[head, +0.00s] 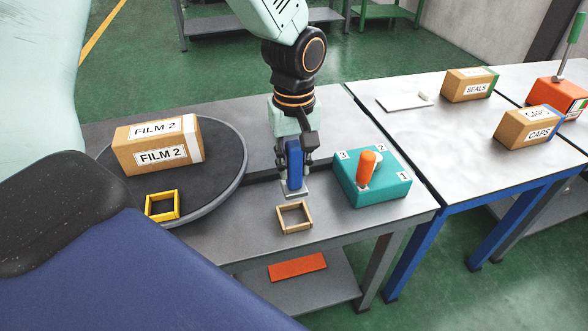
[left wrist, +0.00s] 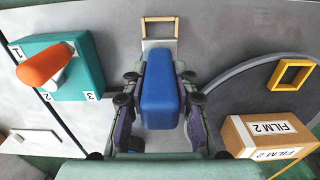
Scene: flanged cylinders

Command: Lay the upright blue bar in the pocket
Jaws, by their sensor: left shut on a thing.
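The blue bar (head: 294,165) is upright between the fingers of my left gripper (head: 294,158), which is shut on it. In the left wrist view, the bar (left wrist: 160,88) fills the middle between the fingers of the gripper (left wrist: 159,100). Its lower end is over a small light grey plate (head: 297,194); I cannot tell whether it touches. A tan open square frame (head: 281,219) lies just in front of the plate, apart from the bar and empty. A yellow square frame (head: 149,206), also empty, lies on the dark round turntable (head: 225,170). My right gripper does not show.
A FILM 2 box (head: 158,146) stands on the turntable. A teal block (head: 372,185) with an orange-handled knob (head: 366,163) and numbers stands close right of the bar. SEALS (head: 468,86) and CAPS (head: 524,129) boxes are on the right table. The front table edge is near the tan frame.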

